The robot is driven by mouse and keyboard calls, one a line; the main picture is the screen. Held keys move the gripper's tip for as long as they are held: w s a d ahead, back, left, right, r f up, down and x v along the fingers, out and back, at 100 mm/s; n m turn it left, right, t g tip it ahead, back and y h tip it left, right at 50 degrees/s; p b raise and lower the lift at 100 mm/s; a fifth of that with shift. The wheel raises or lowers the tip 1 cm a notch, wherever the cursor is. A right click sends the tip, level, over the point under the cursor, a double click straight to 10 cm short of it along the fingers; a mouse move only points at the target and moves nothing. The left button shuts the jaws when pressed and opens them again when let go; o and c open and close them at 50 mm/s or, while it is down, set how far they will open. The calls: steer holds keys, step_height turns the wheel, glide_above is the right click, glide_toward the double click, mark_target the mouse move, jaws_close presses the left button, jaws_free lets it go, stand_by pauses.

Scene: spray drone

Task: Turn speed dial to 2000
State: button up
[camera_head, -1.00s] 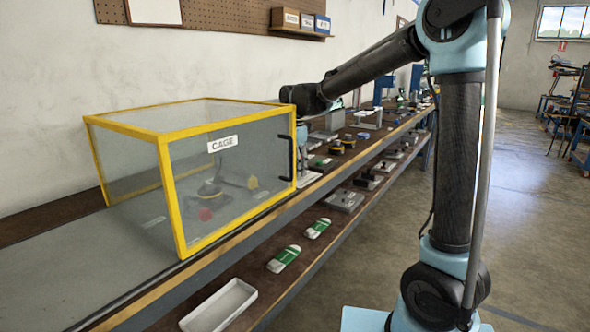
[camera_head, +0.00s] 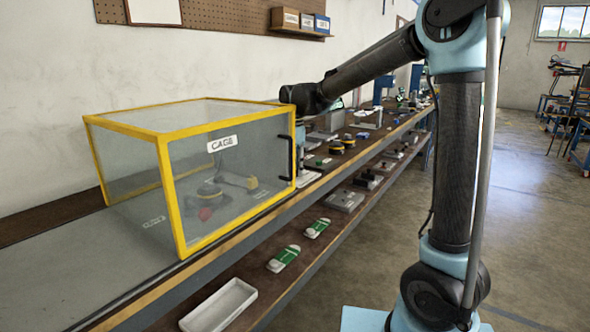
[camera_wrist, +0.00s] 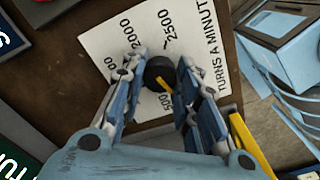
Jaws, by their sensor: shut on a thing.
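The speed dial (camera_wrist: 159,70) is a small round black knob with a yellow pointer line, on a white card (camera_wrist: 112,38) printed with 2000, 2500, other partly hidden numbers and "TURNS A MINUTE". The yellow line slants across the knob toward the lower right of the wrist view; I cannot tell for sure which number it marks. My gripper (camera_wrist: 157,72) is shut on the dial, one finger on each side. In the head view my gripper (camera_head: 301,150) points down at the bench just behind the cage, and the dial is hidden there.
A yellow-framed clear cage (camera_head: 182,205) stands on the bench close to my gripper. A light-blue box-like part (camera_wrist: 283,45) lies right of the card. Farther along the bench are several small fixtures. A white tray (camera_head: 222,306) sits on the lower shelf.

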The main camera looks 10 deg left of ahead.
steer(key=m, duration=0.4)
steer(key=shift+w+a+m, duration=0.1)
steer(key=shift+a+m, duration=0.05)
steer(key=shift+m, duration=0.15)
steer(key=m, duration=0.4)
steer(key=shift+r+m, duration=0.1)
steer(key=shift+m, duration=0.2)
steer(key=m, duration=0.4)
steer(key=shift+m, duration=0.3)
steer(key=m, duration=1.3)
steer(key=shift+m, duration=0.3)
steer(key=m, duration=0.8)
steer(key=shift+m, duration=0.6)
